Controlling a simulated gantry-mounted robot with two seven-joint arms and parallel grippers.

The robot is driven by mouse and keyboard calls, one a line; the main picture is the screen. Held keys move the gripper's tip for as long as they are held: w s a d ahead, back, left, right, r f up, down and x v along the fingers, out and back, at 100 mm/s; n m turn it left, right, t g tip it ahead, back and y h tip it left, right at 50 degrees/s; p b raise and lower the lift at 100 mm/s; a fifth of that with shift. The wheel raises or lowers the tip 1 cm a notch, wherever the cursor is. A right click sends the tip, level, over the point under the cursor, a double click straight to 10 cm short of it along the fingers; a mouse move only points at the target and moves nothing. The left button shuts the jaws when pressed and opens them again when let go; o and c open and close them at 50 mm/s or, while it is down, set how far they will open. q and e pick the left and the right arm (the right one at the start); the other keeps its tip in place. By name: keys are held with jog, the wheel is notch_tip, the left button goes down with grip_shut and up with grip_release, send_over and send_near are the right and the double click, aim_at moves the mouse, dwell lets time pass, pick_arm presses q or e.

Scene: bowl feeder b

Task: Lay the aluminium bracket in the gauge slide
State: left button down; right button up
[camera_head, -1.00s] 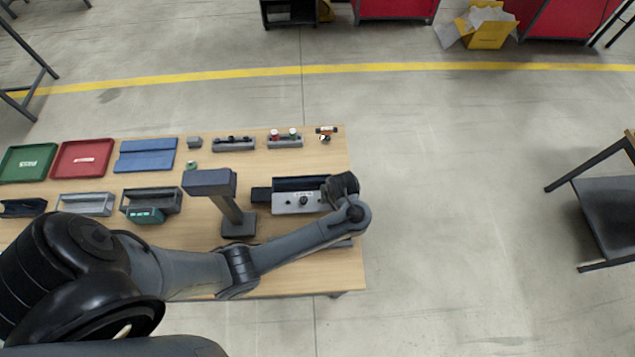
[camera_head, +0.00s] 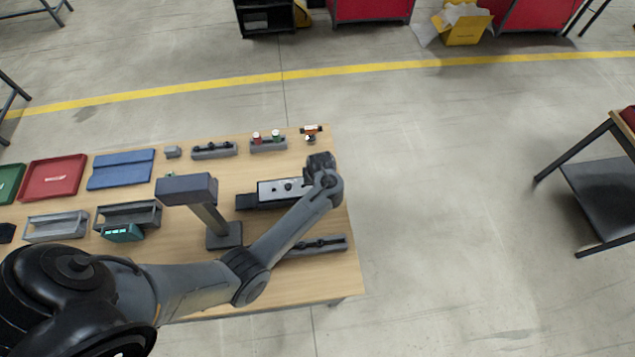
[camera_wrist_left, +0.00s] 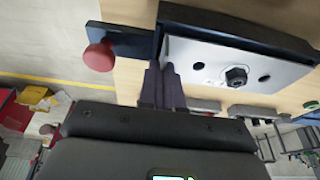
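The gauge (camera_head: 285,188) stands at the table's right side, a dark block with a silver plate and a black knob. In the left wrist view its silver plate (camera_wrist_left: 211,68) is close up, with a dark bar (camera_wrist_left: 128,40) and red knob (camera_wrist_left: 99,56) at its left end. My left gripper (camera_wrist_left: 163,66) points at that end; its dark fingers are close together, beside the plate's edge. Whether they touch it or hold anything is unclear. In the head view my left wrist (camera_head: 321,170) covers the gauge's right end. I cannot pick out the aluminium bracket. My right gripper is not in view.
A grey post with a block top (camera_head: 187,189) stands left of the gauge, close to my arm. A grey rail (camera_head: 318,245) lies near the front edge. Trays, bins and small fixtures (camera_head: 214,150) fill the left and back.

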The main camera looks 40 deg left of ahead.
pick_arm(q)
jog(key=shift+f, duration=0.5)
jog(key=shift+f, duration=0.15)
jog(key=c, duration=1.3)
grip_release()
jog(key=shift+c, duration=0.2)
jog(key=p+v, duration=0.5)
jog(key=v, duration=0.6)
jog(key=s+d+r+m+h, duration=0.1)
jog(key=s+d+r+m, duration=0.2)
jog(key=s, duration=0.4)
jog(key=s+d+r+m+t+h, duration=0.1)
jog(key=s+d+r+m, duration=0.2)
jog(key=s, duration=0.5)
jog(key=s+d+r+m, duration=0.3)
jog(key=s+r+m, duration=0.1)
jog(key=s, duration=0.4)
jog(key=shift+s+r+m+h+p, duration=0.2)
jog(key=shift+s+m+h+p, duration=0.15)
jog(key=shift+m, duration=0.55)
jog(key=shift+w, duration=0.15)
